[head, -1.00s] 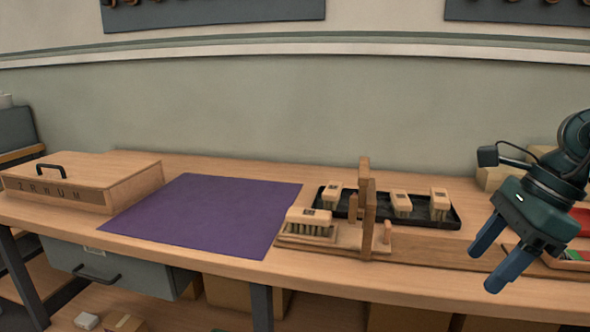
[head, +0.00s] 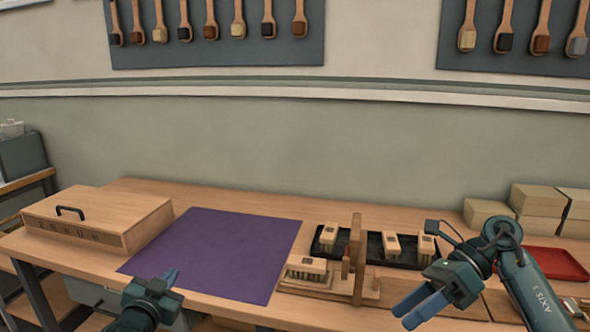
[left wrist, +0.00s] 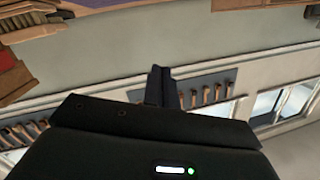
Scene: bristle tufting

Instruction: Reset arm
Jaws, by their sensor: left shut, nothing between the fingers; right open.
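My left gripper (head: 165,280) is low in the head view, in front of the purple mat's near left edge. Its fingers are shut and empty; they also show in the left wrist view (left wrist: 160,72), against the wall. My right gripper (head: 417,306) is at the right of the head view, in front of the workbench's front part. Its blue fingers are apart and nothing is between them. Its arm bends down to the right edge of the picture.
A purple mat (head: 215,250) lies on the workbench, with a wooden lidded box (head: 105,215) to its left. A wooden fixture (head: 356,250) holds a bristled block (head: 306,266). Behind it a black tray (head: 373,247) holds more blocks. A red tray (head: 550,262) and stacked boxes (head: 537,200) are right.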

